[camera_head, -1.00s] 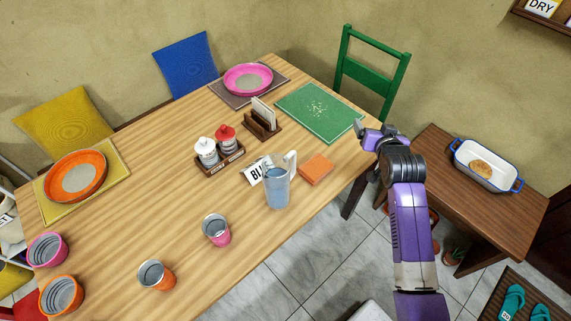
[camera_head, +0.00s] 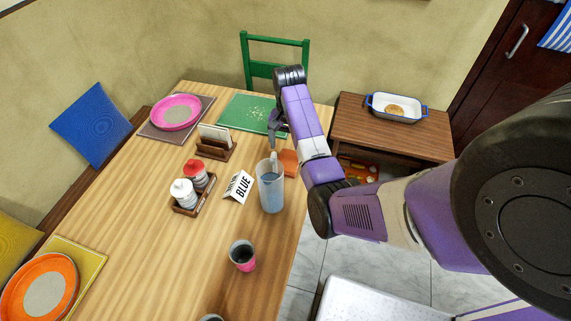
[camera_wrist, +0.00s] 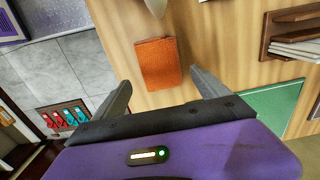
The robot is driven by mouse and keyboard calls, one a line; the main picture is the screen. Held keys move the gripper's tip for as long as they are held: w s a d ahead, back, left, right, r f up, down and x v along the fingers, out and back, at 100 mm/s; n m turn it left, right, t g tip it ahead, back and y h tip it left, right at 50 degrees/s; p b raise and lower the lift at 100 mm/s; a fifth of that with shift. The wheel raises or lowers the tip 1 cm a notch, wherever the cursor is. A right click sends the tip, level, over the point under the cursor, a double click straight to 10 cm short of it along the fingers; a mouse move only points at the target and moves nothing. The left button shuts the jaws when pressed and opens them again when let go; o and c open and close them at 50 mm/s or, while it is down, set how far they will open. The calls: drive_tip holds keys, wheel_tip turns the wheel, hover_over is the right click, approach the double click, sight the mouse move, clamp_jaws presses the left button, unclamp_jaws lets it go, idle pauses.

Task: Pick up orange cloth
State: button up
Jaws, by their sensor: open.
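The orange cloth (camera_head: 288,161) lies flat and folded on the wooden table near its right edge, partly hidden behind the pitcher in the head view. In the wrist view the cloth (camera_wrist: 158,63) is plain to see, just beyond and between my open fingers. My gripper (camera_head: 279,126) is above the table close to the cloth, between it and the green placemat. In the wrist view my gripper (camera_wrist: 163,88) has its two fingers spread wide with nothing between them. The fingers appear apart from the cloth.
A water pitcher (camera_head: 270,188) stands right beside the cloth. The green placemat (camera_head: 247,112) lies behind. A side table (camera_head: 385,134) stands to the right.

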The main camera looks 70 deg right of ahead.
drive_tip(key=shift+s+a+f+p, duration=0.15)
drive_tip(key=shift+f+p, duration=0.1)
drive_tip(key=shift+f, duration=1.55)
drive_tip(key=shift+s+f+p, duration=0.15)
drive_tip(key=shift+f+p, duration=0.05)
drive_tip(key=shift+f, duration=1.55)
drive_tip(key=c, duration=1.5)
drive_tip(key=shift+o, duration=0.2)
drive_tip(key=shift+r, duration=0.15)
wheel_tip(320, 180, up, 11)
wheel_tip(320, 180, up, 9)
drive_tip(key=p, duration=0.6)
hover_over(290, 160)
drive_tip(key=shift+a, duration=0.1)
